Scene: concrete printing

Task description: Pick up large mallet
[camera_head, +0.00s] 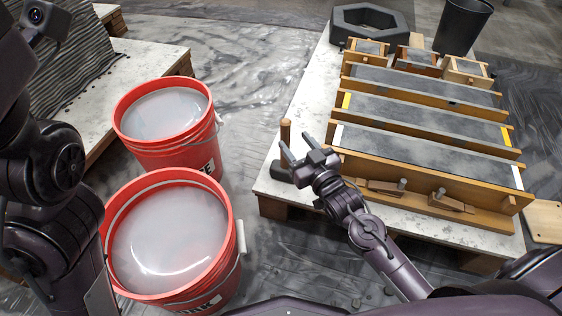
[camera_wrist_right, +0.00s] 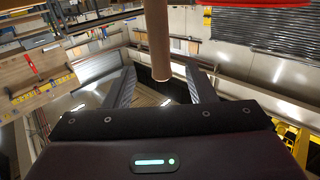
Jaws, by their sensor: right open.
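The large mallet stands at the left edge of the pale table, its wooden handle (camera_head: 286,132) upright and its dark head (camera_head: 280,171) on the tabletop. My right gripper (camera_head: 287,152) is open, with its fingers level with the handle and close to it. In the right wrist view the brown handle (camera_wrist_right: 157,40) comes down from the top between the two spread fingers (camera_wrist_right: 160,88). I cannot tell whether it is fully inside the jaws; no finger visibly presses on it. My left arm is at the left of the head view, with its gripper out of sight.
Wooden formwork (camera_head: 430,165) with grey concrete strips fills the pale table (camera_head: 310,95) to the right of the mallet. A dark hexagonal form (camera_head: 345,30) and a black bucket (camera_head: 462,25) stand behind. Two red buckets (camera_head: 225,255) of cloudy liquid stand on the floor at left.

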